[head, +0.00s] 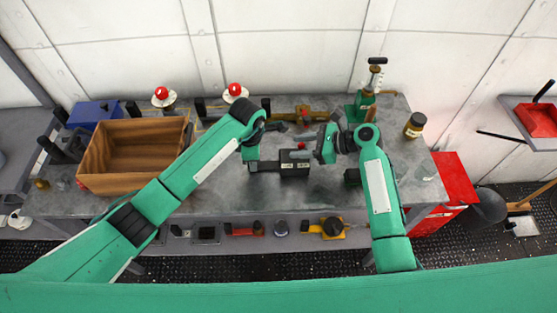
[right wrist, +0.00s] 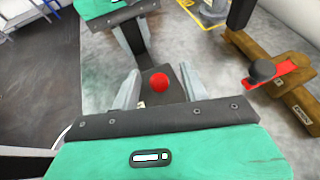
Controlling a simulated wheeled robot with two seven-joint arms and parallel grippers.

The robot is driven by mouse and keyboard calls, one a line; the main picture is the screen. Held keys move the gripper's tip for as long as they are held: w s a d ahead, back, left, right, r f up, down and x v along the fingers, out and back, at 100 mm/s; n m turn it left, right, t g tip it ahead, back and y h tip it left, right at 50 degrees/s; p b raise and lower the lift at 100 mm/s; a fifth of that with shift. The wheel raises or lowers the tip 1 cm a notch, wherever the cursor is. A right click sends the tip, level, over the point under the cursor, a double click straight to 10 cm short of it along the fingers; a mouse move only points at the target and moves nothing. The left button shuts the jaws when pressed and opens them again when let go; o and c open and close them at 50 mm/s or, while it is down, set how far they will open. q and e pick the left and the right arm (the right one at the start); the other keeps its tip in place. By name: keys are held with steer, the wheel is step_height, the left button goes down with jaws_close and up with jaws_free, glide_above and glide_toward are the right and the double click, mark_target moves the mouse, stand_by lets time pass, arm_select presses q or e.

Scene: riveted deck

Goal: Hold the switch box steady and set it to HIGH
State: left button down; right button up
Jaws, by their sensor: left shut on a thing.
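The switch box (head: 294,168) is a dark grey block on the grey workbench, near its middle. A red ball knob (head: 301,145) shows at its top; the knob is large in the right wrist view (right wrist: 159,83). Any setting marks are too small to read. My left gripper (head: 257,165) is at the box's left side, shut on it; its green hand and dark fingers show at the top of the right wrist view (right wrist: 132,38). My right gripper (right wrist: 160,90) is open, one grey finger on each side of the knob, with gaps visible. Its fingertips are unclear in the head view.
A wooden crate (head: 93,182) stands on the bench at left, beside a blue box (head: 94,112). A brown fixture with a red lever (right wrist: 282,78) lies beyond the switch box. A green stand (head: 364,105) and dark jar (head: 414,124) are at the right back.

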steer(key=s+d+r, duration=0.3)
steer(key=d+r, duration=0.7)
steer(key=shift+d, duration=0.2)
stand_by(0.6)
arm_select(q)
steer(key=c, duration=1)
jaws_free()
steer(key=shift+c, duration=0.2)
steer(key=shift+r, duration=0.1)
